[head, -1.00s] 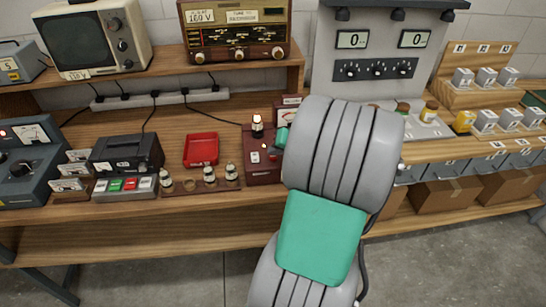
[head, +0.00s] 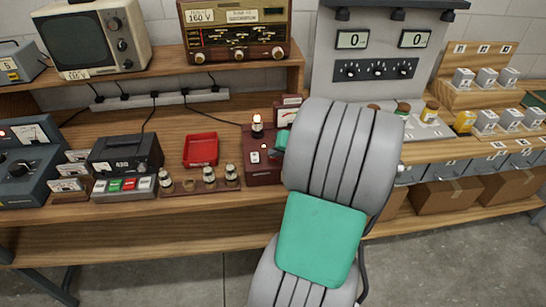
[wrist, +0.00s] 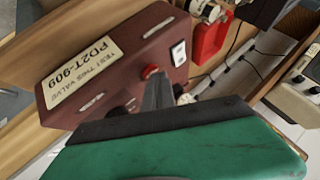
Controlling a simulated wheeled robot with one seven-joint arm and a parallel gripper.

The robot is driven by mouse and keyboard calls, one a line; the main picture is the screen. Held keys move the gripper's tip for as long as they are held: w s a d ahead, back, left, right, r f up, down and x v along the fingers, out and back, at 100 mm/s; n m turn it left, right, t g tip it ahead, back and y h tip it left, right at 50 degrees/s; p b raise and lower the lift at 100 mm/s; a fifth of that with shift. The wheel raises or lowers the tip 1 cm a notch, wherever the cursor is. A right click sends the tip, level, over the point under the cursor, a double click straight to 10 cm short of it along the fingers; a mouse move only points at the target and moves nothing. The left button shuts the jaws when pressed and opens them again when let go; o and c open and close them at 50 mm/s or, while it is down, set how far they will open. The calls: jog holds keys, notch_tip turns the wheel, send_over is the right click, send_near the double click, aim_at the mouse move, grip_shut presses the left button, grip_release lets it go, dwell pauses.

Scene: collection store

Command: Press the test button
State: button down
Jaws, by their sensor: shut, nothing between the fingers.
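The maroon tester box (head: 262,172) stands on the bench, left of my arm in the head view. In the wrist view the tester (wrist: 110,65) fills the upper left and carries a paper label (wrist: 85,72) reading "TEST THIS VALVE PD2T-909". A red button (wrist: 150,71) is on its face, with a white switch (wrist: 178,53) beside it. My gripper (wrist: 158,92) is shut and empty, its fingertips right at the button; I cannot tell whether they touch it. In the head view my gripper (head: 281,141) is partly hidden by my arm. A glowing valve (head: 257,126) stands upright on the tester.
A red tray (head: 201,150) and a rack of several valves (head: 205,184) are left of the tester. The grey panel (head: 378,65) shows two zeros. My arm hides the bench right of the tester.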

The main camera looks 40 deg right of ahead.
aim_at(275, 160)
jog(key=shift+r+p, duration=0.6)
jog(key=shift+r, duration=0.2)
notch_tip(275, 160, up, 5)
jog(key=p, duration=0.4)
jog(key=shift+a, duration=0.1)
dwell(0.4)
